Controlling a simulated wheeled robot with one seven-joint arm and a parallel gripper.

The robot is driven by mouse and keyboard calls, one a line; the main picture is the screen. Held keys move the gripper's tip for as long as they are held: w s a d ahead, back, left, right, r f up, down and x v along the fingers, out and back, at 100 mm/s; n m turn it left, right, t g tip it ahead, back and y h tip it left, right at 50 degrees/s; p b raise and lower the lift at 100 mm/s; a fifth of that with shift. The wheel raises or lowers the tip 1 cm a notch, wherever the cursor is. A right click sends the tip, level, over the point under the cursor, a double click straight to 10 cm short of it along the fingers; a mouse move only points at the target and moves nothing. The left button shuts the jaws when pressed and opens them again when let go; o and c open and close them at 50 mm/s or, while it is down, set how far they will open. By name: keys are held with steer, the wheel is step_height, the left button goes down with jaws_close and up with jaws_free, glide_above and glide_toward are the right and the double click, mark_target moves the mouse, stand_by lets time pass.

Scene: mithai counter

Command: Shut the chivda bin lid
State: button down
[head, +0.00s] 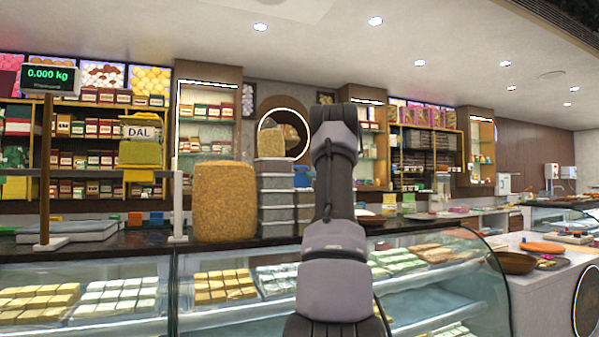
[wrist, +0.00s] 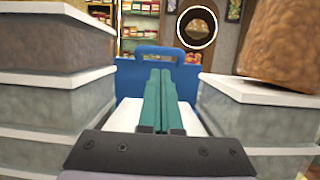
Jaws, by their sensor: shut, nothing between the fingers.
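In the wrist view my gripper (wrist: 160,74) is shut, its two teal fingers together and empty. A blue panel with a loop handle on top (wrist: 134,72), which looks like the raised chivda bin lid, stands upright beyond the fingers. The fingers overlap it in the picture; I cannot tell whether they touch it. A white surface (wrist: 122,118) lies low, below the fingers and panel, partly hidden by my gripper. In the head view a small blue piece (head: 303,176) shows beside my arm, perhaps the same panel. My arm hides the gripper there.
Grey, white-edged boxes stand close on the left (wrist: 50,90) and right (wrist: 255,110) in the wrist view. A brown grainy block (wrist: 288,45) sits on the right boxes. In the head view a large grainy block (head: 223,200) and glass sweet case (head: 140,285) are left of my arm.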

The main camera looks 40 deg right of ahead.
steer(key=x, duration=0.8)
steer(key=shift+w+d+r, duration=0.1)
steer(key=shift+w+d, duration=0.05)
steer(key=shift+w+r, duration=0.1)
steer(key=shift+w, duration=0.1)
